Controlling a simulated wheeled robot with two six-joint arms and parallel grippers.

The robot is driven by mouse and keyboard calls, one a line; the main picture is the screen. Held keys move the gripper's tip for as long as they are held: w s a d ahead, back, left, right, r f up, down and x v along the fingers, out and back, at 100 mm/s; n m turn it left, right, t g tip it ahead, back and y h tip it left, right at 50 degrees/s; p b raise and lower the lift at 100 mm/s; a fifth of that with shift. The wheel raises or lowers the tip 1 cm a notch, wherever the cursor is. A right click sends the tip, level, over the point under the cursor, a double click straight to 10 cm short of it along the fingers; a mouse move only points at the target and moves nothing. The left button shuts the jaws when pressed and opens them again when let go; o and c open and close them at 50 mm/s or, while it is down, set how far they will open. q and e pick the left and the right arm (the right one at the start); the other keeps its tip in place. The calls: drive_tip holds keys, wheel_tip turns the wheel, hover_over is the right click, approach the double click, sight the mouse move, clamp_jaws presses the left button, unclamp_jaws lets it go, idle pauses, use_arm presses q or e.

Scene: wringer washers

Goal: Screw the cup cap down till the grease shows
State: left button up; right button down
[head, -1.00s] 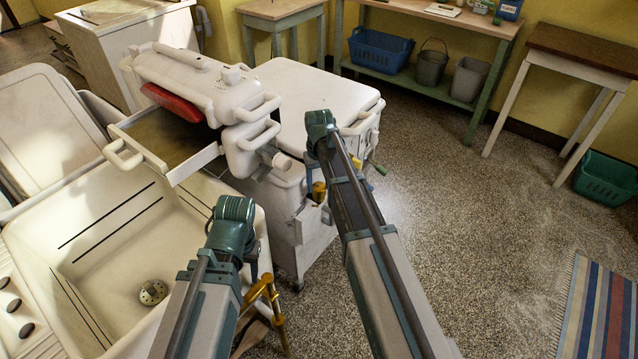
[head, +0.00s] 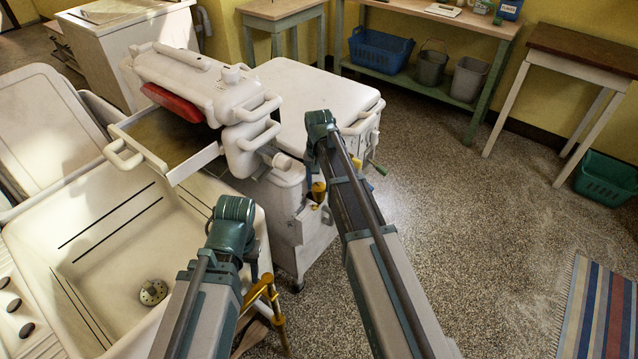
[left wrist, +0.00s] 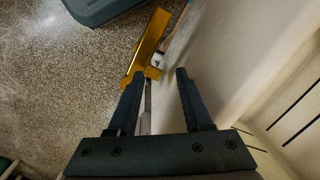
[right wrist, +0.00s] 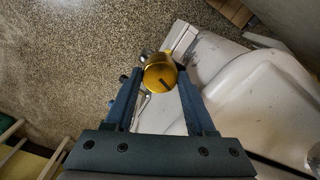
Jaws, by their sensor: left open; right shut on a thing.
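The cup cap (right wrist: 160,73) is a round brass-yellow piece with a dark mark on its top. In the right wrist view it sits between the fingertips of my right gripper (right wrist: 158,80), which is shut on it. In the head view the cap (head: 318,187) shows below my right wrist, beside the white washer (head: 325,100). The part under the cap is mostly hidden, and I cannot make out any grease. My left gripper (left wrist: 157,76) is open and empty, low beside the white sink; its fingers are mostly hidden in the head view.
The wringer (head: 190,85) stands above the washer. A shelf with a blue basket (head: 380,50) is at the back.

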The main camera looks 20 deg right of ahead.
idle(0.3)
drive_tip(key=shift+c, duration=1.1)
unclamp_jaws()
